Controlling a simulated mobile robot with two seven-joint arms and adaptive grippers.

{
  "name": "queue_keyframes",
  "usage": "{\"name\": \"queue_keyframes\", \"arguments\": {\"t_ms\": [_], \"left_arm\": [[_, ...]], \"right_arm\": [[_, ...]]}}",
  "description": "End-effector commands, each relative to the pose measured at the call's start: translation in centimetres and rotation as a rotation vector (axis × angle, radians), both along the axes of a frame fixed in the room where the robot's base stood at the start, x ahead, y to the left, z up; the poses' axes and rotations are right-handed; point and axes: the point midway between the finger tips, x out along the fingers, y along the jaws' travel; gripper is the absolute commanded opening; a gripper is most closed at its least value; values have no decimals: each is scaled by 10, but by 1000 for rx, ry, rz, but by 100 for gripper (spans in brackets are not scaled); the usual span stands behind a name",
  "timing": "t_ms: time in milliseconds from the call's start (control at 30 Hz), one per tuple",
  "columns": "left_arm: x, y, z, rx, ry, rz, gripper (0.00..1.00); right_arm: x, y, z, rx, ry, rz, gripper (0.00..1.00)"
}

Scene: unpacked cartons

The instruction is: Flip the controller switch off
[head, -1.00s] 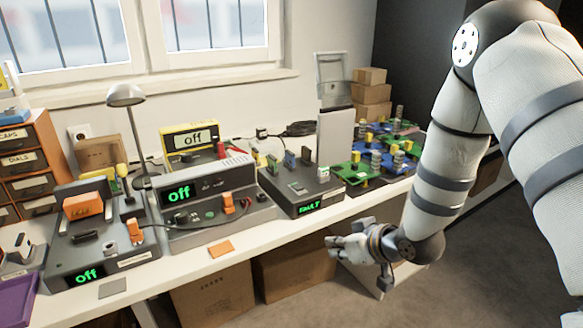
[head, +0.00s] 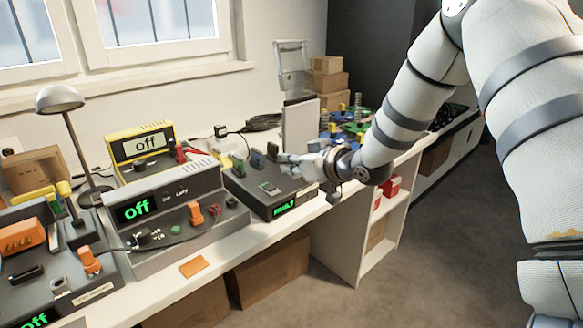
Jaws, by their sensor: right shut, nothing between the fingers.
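A dark box with a green FAULT display (head: 284,208) stands at the right of the workbench. A small pale switch plate (head: 269,188) and several upright parts are on its top. My right gripper (head: 285,160) is shut and empty, over the far right part of this box, its fingers pointing left. The gripper hides part of the box; I cannot tell whether it touches it. A grey unit (head: 165,190) at the centre shows green "off" and has an orange switch lever (head: 196,214). The labels do not show which unit is the controller. My left gripper is not in view.
Another dark unit with an orange block (head: 22,236) and a green "off" display stands at the left. A yellow meter (head: 140,143) and a lamp (head: 60,98) are behind. A white panel (head: 300,125) stands upright behind my gripper. Floor is clear at the right.

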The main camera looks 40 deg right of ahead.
Motion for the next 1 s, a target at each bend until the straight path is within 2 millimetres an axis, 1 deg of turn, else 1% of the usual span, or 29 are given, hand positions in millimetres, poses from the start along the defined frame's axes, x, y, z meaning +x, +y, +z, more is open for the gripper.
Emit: {"name": "queue_keyframes", "arguments": {"t_ms": [33, 233, 300, 400, 500, 867, 933, 1000], "left_arm": [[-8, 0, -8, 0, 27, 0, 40], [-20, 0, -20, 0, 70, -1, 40], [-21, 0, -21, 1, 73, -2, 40], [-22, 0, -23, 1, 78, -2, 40], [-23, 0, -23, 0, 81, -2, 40], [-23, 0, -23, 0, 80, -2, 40], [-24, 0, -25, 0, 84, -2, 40], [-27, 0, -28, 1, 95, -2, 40]], "right_arm": [[11, 1, -15, -3, 14, 1, 0], [51, 4, -29, -2, 11, 0, 0], [47, 4, -41, 1, 13, -1, 0], [46, 4, -52, 1, 7, -1, 0], [45, 4, -58, 2, 4, -1, 0], [44, 4, -60, 1, 0, 0, 0], [44, 4, -64, 3, -11, 0, 0], [44, 4, -73, 8, -49, 0, 0]]}}
